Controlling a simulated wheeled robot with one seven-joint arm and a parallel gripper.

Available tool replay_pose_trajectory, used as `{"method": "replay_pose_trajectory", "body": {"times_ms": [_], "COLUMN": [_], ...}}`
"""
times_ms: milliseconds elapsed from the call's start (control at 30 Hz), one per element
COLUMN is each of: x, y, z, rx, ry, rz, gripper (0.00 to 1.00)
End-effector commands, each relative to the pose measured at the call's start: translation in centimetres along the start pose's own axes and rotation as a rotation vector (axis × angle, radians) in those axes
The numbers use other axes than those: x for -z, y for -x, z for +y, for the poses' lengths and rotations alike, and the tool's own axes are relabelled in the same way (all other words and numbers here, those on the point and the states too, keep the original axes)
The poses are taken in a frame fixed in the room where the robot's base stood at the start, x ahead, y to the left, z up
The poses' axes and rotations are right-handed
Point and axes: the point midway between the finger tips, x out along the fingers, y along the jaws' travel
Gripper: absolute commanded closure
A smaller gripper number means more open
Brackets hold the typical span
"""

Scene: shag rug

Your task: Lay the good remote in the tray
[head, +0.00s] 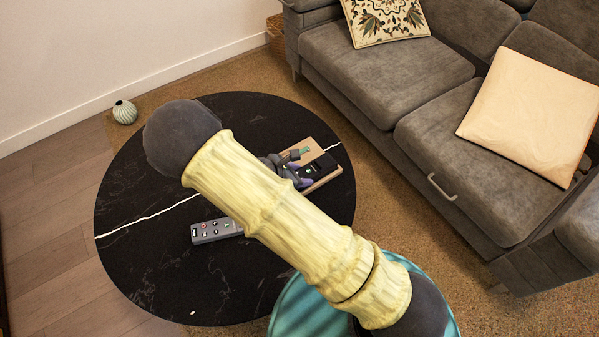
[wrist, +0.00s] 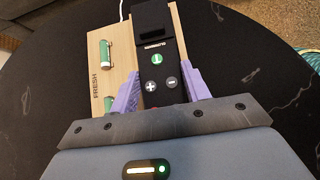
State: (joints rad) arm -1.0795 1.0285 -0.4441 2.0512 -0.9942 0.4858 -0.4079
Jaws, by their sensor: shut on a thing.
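My gripper (wrist: 164,88), with purple fingers, is shut on a black remote (wrist: 158,60). The remote has a green button and plus and minus buttons; its near end is hidden by my gripper. In the head view, the remote (head: 323,163) lies over the right part of the wooden tray (head: 326,183). The tray (wrist: 123,32) also shows to the left of the remote in the wrist view, marked FRESH. I cannot tell whether the remote touches the tray floor. A grey remote (head: 213,231) with several buttons lies on the table, partly behind my arm.
Two green cylinders, one upper (wrist: 107,55) and one lower (wrist: 108,103), lie at the tray's left side. The round black table (head: 150,180) is clear at its left. A grey sofa (head: 385,75) stands at the right, and a teal round thing (head: 300,310) stands in front.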

Motion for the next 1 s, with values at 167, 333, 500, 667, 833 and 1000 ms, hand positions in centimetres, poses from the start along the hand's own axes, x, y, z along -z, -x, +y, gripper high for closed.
{"method": "replay_pose_trajectory", "body": {"times_ms": [167, 333, 500, 667, 833, 1000], "x": [0.30, 0.54, 0.78, 0.76, 0.76, 0.77], "y": [-0.31, -0.54, -0.78, -0.75, -0.75, -0.58], "z": [0.01, 0.01, 0.01, 0.01, 0.01, 0.01], "rx": [0.000, 0.000, 0.000, 0.000, 0.000, -0.001], "ry": [0.000, 0.000, 0.000, 0.000, 0.000, 0.000], "rz": [-0.001, 0.000, 0.000, 0.000, 0.000, 0.001], "gripper": [0.79, 0.79, 0.79, 0.30, 0.28, 0.28]}}
